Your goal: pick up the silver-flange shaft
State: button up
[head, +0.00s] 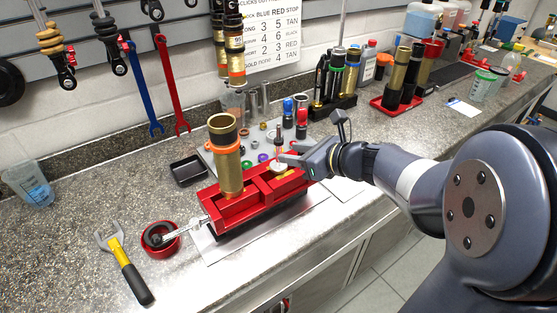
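A pale silver disc (279,168), which looks like the flange of the shaft, sits at the right part of the red vise (238,204).
A tall gold cylinder (226,160) stands upright at the vise's left part. A black tray (188,170) and several small parts are behind. The counter at far left is mostly clear.

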aim_at(279, 165)
jog(key=x, duration=0.5)
jog(key=shift+a+r+p, duration=0.2)
jog(key=shift+a+p, duration=0.05)
jog(key=shift+p, duration=0.1)
jog(key=shift+s, duration=0.1)
grip_shut()
